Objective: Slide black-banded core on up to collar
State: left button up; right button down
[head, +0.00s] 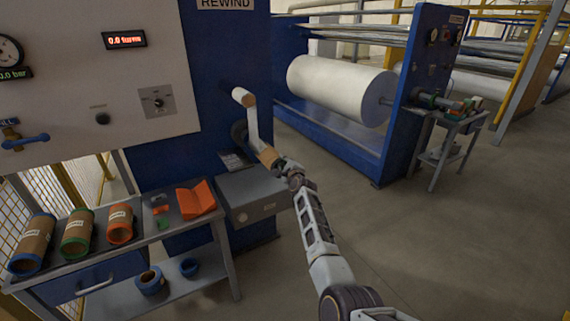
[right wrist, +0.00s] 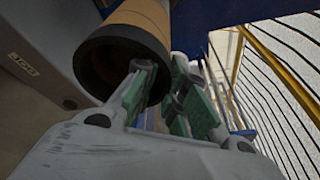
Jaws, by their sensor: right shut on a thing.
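The black-banded core is a brown cardboard tube (right wrist: 143,22) with a black end band (right wrist: 98,48), in the upper left of the right wrist view. Its open end faces the camera. In the head view the tan core (head: 267,156) shows small at the end of my right arm, in front of the blue rewind machine. My right gripper (right wrist: 160,85) is shut on the core near its black end; its green-padded fingers are at the rim. I cannot make out the collar or whether the core is around a shaft. My left gripper is not in view.
A cart at lower left carries blue-banded (head: 34,243), green-banded (head: 78,233) and orange-banded (head: 120,223) cores and an orange tray (head: 196,199). A grey box (head: 255,197) juts out below the core.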

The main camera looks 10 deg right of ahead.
jog(key=shift+r, duration=0.1)
jog(key=c, duration=1.4)
grip_release()
jog(key=shift+w, duration=0.1)
jog(key=shift+a+f, duration=0.1)
jog(key=shift+f, duration=0.1)
jog(key=shift+s+d+r+p, duration=0.1)
jog(key=shift+s+d+p, duration=0.9)
jog(key=shift+s, duration=1.75)
jog(key=shift+s+d+p, duration=0.95)
jog(key=shift+s+d, duration=0.1)
jog(key=shift+s, duration=1.75)
jog(key=shift+s+d+r+p, duration=0.1)
jog(key=shift+s+d+p, duration=0.9)
jog(key=shift+s, duration=1.75)
